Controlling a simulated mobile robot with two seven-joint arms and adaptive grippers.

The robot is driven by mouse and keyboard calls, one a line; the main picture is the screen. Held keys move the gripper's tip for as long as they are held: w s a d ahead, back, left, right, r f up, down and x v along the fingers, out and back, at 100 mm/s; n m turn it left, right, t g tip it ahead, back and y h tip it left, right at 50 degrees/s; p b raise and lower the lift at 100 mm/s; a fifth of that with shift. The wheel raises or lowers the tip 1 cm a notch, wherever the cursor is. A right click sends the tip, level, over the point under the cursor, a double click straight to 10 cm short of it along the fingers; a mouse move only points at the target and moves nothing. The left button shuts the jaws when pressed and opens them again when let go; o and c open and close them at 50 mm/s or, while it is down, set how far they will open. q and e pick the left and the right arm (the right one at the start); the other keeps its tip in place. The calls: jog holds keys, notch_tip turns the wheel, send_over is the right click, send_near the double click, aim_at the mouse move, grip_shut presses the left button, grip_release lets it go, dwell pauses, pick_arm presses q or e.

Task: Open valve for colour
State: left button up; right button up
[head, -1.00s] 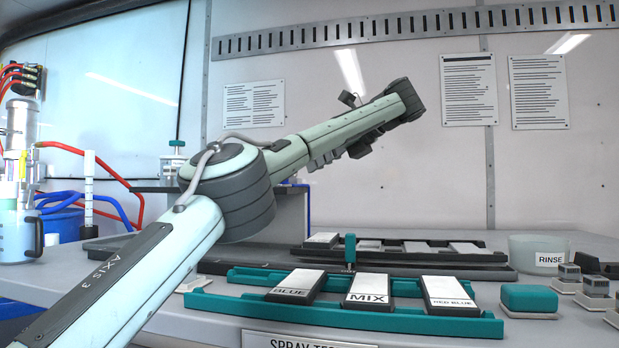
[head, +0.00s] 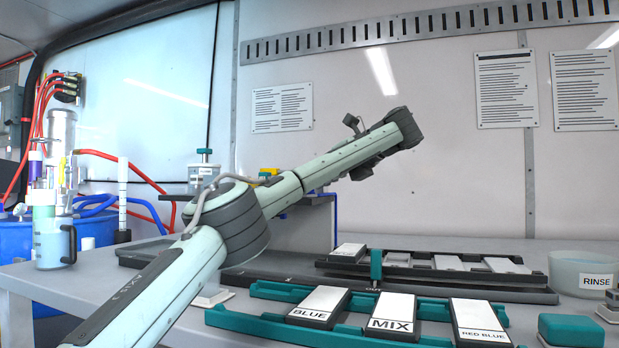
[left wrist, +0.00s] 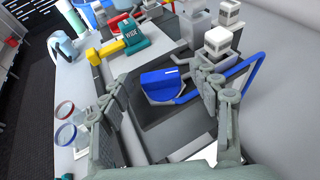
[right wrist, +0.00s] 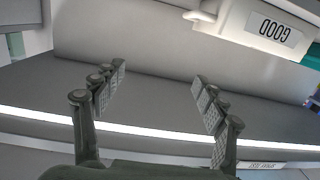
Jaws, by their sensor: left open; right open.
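A blue block-like part (left wrist: 165,84) with a blue loop beside it sits on a dark surface in the left wrist view. I cannot tell if it is a valve. My left gripper (left wrist: 160,105) is open and empty, its fingers spread either side of that part in the picture; contact cannot be seen. A yellow handle-like piece (left wrist: 110,47) and a teal block marked WIDE (left wrist: 128,38) are beyond it. My left arm crosses the head view, its gripper not discernible there. My right gripper (right wrist: 160,88) is open and empty, seen over a grey surface.
On the bench, a teal rack (head: 247,324) holds plates marked BLUE, MIX and RED BLUE. A RINSE bowl (head: 575,267) stands right. Metal apparatus (head: 60,150) with red hoses and a blue drum (head: 100,228) are left. A white GOOD-labelled part (right wrist: 262,28) is near my right gripper.

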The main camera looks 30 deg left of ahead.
pick_arm(q)
jog(key=shift+a+f, duration=0.1)
jog(key=shift+a, duration=0.2)
pick_arm(e)
jog(key=shift+s+d+f+g+h, duration=0.15)
jog(key=shift+d+f+g, duration=0.2)
jog(key=shift+f, duration=0.25)
jog(key=shift+w+d+f+g+h, duration=0.15)
jog(key=shift+d+f+g, duration=0.2)
jog(key=shift+f, duration=0.25)
pick_arm(q)
jog(key=shift+c, duration=0.5)
pick_arm(e)
jog(key=shift+s, duration=0.1)
